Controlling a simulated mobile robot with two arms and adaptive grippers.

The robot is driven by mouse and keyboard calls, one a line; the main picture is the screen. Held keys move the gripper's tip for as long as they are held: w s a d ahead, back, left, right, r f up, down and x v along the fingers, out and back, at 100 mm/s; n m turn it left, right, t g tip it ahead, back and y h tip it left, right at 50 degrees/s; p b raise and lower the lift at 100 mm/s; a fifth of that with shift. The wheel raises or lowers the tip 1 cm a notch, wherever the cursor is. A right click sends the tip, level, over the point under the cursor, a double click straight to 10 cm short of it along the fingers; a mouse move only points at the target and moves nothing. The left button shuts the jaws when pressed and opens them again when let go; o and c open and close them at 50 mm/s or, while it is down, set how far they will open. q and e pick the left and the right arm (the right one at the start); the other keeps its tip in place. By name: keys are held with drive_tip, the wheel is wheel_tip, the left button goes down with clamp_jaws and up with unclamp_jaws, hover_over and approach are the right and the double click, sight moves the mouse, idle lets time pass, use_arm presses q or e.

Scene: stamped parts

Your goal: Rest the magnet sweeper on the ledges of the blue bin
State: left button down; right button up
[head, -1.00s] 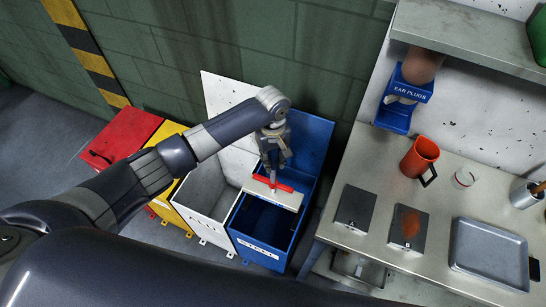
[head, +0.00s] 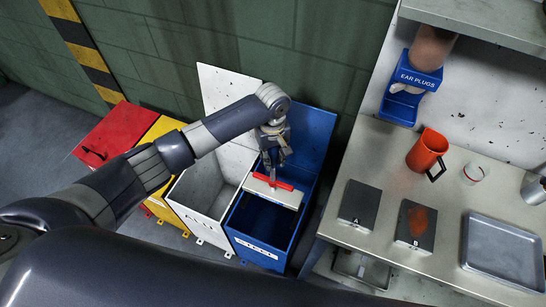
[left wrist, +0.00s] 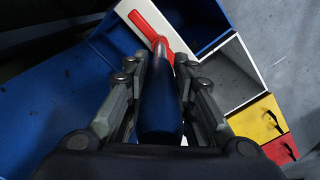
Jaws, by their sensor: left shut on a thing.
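The magnet sweeper (head: 289,199) has a pale, flat body with a red bar on top. It lies across the opening of the blue bin (head: 240,243), toward the raised lid; whether it touches the ledges cannot be told. My left gripper (head: 273,165) is above it, shut on its upright handle. In the left wrist view, the dark blue handle (left wrist: 160,105) stands between the fingers (left wrist: 158,65), with the red bar and pale body beyond. The ledges under the body are hidden. My right gripper is not in view.
An open white bin (head: 200,205), a yellow bin (head: 160,130) and a red bin (head: 112,130) stand left of the blue bin. The blue lid (head: 312,140) is up behind it. A workbench (head: 390,165) with an orange jug (head: 427,150) and grey tray (head: 503,250) is at right.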

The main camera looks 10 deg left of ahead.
use_arm(q)
drive_tip(key=b, duration=0.5)
hover_over(273, 177)
drive_tip(key=w, duration=0.1)
drive_tip(key=shift+w+a+f, duration=0.1)
drive_tip(key=shift+f, duration=3.1)
drive_tip(key=shift+f+b, duration=0.9)
drive_tip(key=shift+f, duration=1.55)
drive_tip(key=c, duration=1.3)
unclamp_jaws()
